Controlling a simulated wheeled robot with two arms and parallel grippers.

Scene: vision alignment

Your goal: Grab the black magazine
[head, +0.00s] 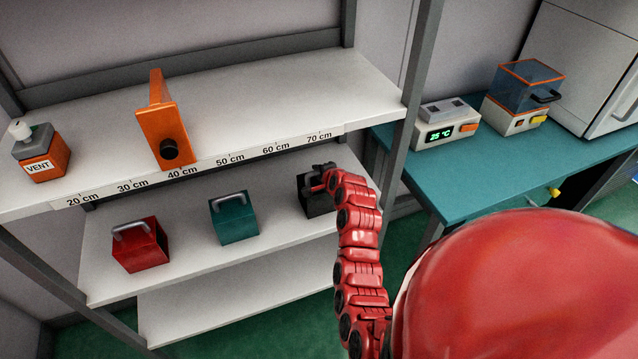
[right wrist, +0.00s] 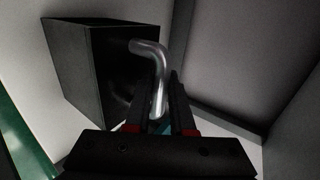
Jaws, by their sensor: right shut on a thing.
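The black magazine (head: 315,198) is a dark box on the middle shelf, at its right end, partly hidden by my right arm. In the right wrist view the black magazine (right wrist: 105,75) fills the upper left, with a curved silver handle (right wrist: 155,70) on its face. My right gripper (head: 322,178) is at the magazine, and in the right wrist view the gripper (right wrist: 158,115) is shut on the handle. Whether the magazine is lifted off the shelf cannot be told. My left gripper is not in view.
A teal box (head: 234,220) and a red box (head: 140,246), both with handles, stand left on the same shelf. The upper shelf (head: 290,90) overhangs close above, holding an orange device (head: 163,130) and a VENT box (head: 42,153). A teal bench (head: 490,170) stands right.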

